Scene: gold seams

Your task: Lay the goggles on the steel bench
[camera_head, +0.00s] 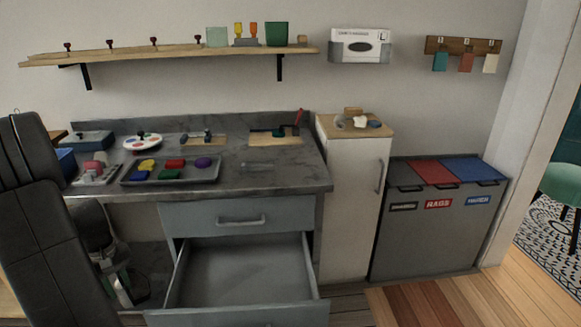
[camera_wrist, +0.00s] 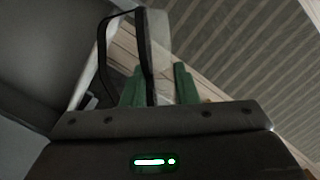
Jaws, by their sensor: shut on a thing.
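My gripper (camera_wrist: 160,82) shows green fingers in the wrist view, shut on a black-rimmed thing with a pale grey part, which looks like the goggles (camera_wrist: 146,50). Its full shape is not clear. In the head view, my gripper (camera_head: 122,285) is low at the left, partly behind my dark arm, below the bench top and left of the open drawer. The goggles cannot be made out there. A grey bench (camera_head: 285,180) with a marbled top stands in the middle; I cannot tell whether it is the steel bench.
A tray (camera_head: 213,173) of coloured blocks, a palette (camera_head: 143,142) and small boards occupy the bench top; its right front is mostly clear. An empty drawer (camera_head: 240,270) stands pulled out below. A white cabinet (camera_head: 350,200) and lidded bins (camera_head: 437,225) stand at the right.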

